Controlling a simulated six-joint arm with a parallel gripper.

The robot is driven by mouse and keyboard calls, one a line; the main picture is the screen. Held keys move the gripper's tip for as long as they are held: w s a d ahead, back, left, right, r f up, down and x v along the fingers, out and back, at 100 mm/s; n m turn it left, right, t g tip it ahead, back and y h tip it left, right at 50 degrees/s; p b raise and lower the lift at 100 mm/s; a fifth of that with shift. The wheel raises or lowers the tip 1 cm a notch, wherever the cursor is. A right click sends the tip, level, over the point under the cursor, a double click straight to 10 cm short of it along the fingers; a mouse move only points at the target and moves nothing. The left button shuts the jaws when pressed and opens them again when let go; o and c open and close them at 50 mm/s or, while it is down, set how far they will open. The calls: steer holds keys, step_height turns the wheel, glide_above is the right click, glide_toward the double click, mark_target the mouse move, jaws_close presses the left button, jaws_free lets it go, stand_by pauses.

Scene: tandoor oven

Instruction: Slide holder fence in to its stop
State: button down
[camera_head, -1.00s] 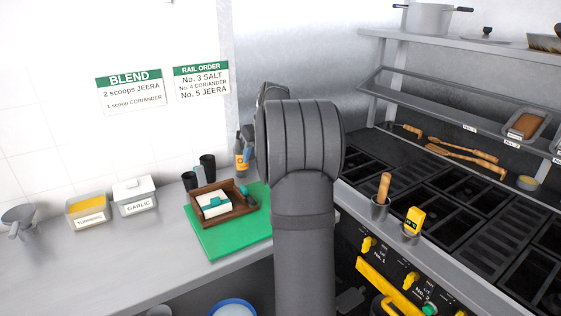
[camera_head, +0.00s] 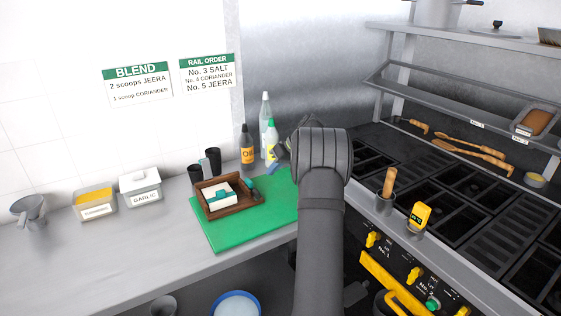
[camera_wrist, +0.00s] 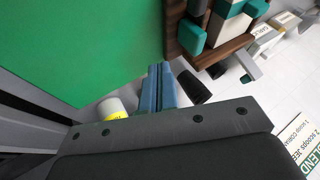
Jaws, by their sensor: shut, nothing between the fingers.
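A brown wooden holder (camera_head: 236,207) sits on a green board (camera_head: 222,236), with a white block with a teal band (camera_head: 220,196) inside it. Small teal and dark parts (camera_head: 253,193) show at its right end. In the wrist view the holder (camera_wrist: 236,46) is at the upper right, with a teal block (camera_wrist: 191,36) at its near edge. I cannot tell for sure which part is the fence. My gripper (camera_wrist: 158,74) shows blue fingers, shut and empty, over the board's edge and apart from the holder. In the head view my wrist hides most of it.
Bottles (camera_head: 247,148) and dark cups (camera_head: 213,160) stand behind the board. Turmeric (camera_head: 96,203) and garlic (camera_head: 140,187) containers are on the left counter. The stove (camera_head: 440,190) is on the right. The counter front-left is clear.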

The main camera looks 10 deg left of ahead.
mark_target(248, 186)
steer(key=shift+x, duration=1.1)
steer(key=shift+s+a, duration=1.45)
steer(key=shift+s+a, duration=1.6)
steer(key=shift+a, duration=0.05)
